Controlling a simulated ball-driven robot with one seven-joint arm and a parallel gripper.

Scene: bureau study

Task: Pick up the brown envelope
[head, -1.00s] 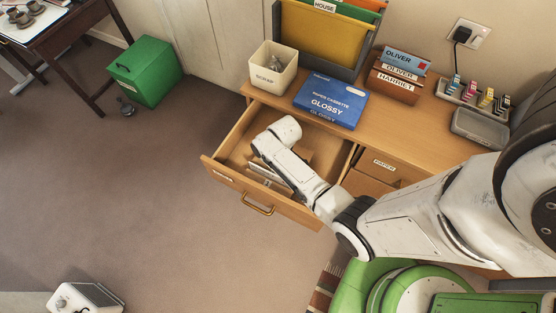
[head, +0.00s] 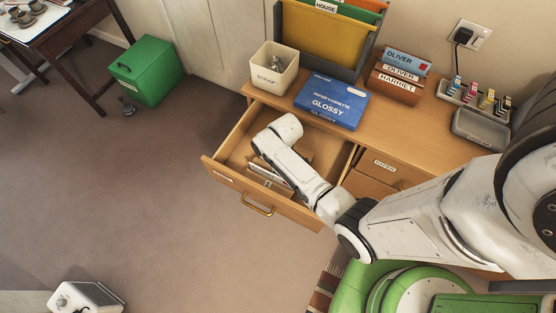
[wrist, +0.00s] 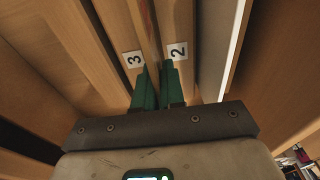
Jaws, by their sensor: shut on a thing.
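My gripper (wrist: 159,85) reaches down into the open drawer (head: 228,184) of the wooden desk. In the wrist view its green fingers are close together, shut on a thin brown edge that I take to be the brown envelope (wrist: 151,38). Most of the envelope is hidden. White labels reading 3 (wrist: 133,59) and 2 (wrist: 177,52) show on brown surfaces to either side of the fingertips. In the head view my arm hides the fingers and much of the drawer's contents; brown and pale pieces show beside my wrist.
The drawer walls stand close around my gripper. On the desk are a blue paper cassette box (head: 331,101), a scrap bin (head: 274,70), a file rack (head: 322,40) and a brown card holder (head: 396,81). A green box (head: 145,71) stands on the floor. The floor left of the drawer is clear.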

